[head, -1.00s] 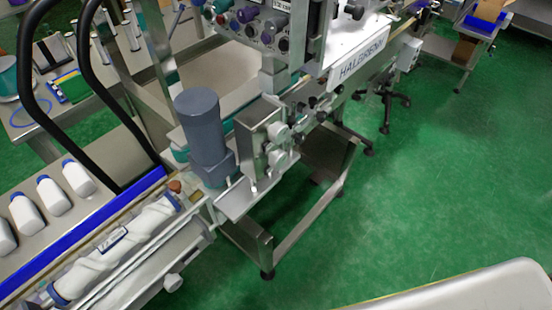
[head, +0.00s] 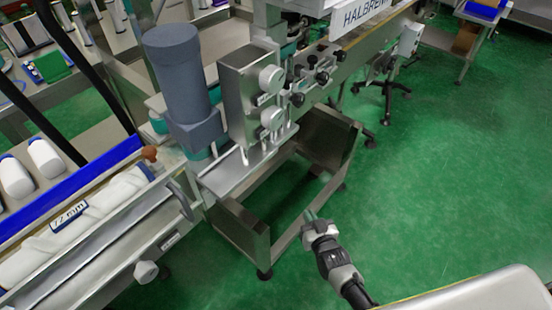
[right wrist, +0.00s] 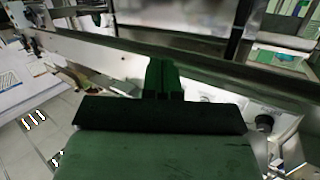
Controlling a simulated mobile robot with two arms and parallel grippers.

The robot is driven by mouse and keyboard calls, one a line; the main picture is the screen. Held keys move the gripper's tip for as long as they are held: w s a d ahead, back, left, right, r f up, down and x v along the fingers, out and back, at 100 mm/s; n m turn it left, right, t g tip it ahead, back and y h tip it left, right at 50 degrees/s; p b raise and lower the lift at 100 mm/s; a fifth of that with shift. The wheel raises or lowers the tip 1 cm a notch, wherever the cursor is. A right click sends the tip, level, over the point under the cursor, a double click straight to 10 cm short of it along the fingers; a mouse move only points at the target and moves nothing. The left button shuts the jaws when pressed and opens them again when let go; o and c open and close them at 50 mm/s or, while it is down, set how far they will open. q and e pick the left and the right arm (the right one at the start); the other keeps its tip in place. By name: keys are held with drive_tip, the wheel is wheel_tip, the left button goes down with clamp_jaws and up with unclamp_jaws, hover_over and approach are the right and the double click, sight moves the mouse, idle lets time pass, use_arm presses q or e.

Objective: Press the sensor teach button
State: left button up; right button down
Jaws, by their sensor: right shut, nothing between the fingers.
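My right gripper (head: 311,215) is in the lower middle of the head view, shut and empty. It is raised in front of the machine's open steel frame, apart from it. In the right wrist view its dark green-lit fingers (right wrist: 162,75) are together, pointing at a pale machine rail. The sensor teach button cannot be made out in either view. A steel box with round white knobs (head: 271,80) stands on the machine beside a grey motor (head: 182,75). My left gripper is not in view.
A conveyor (head: 110,225) with white bottles (head: 45,158) and a blue rail runs at lower left. A small black-footed stand (head: 385,80) is at the back. Green floor (head: 450,170) on the right is clear. A pale rounded surface (head: 490,295) fills the lower right corner.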

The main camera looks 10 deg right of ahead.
use_arm(q)
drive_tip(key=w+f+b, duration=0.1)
drive_tip(key=b, duration=0.1)
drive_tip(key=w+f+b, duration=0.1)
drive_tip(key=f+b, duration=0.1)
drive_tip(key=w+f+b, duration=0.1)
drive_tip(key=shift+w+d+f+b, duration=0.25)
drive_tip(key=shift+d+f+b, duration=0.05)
drive_tip(key=shift+b, duration=0.1)
use_arm(e)
drive_tip(key=w+r+m+t, duration=0.1)
drive_tip(key=w+r+t, duration=0.1)
drive_tip(key=r, duration=0.3)
drive_tip(key=w+r+t+h, duration=0.1)
drive_tip(key=w+r+t, duration=0.1)
drive_tip(key=r, duration=0.4)
drive_tip(key=w+d+r+m+t, duration=0.1)
drive_tip(key=w+r+t, duration=0.1)
drive_tip(key=r+t, duration=0.2)
drive_tip(key=shift+r+m+h, duration=0.3)
drive_tip(key=shift+r, duration=0.45)
drive_tip(key=shift+w, duration=0.1)
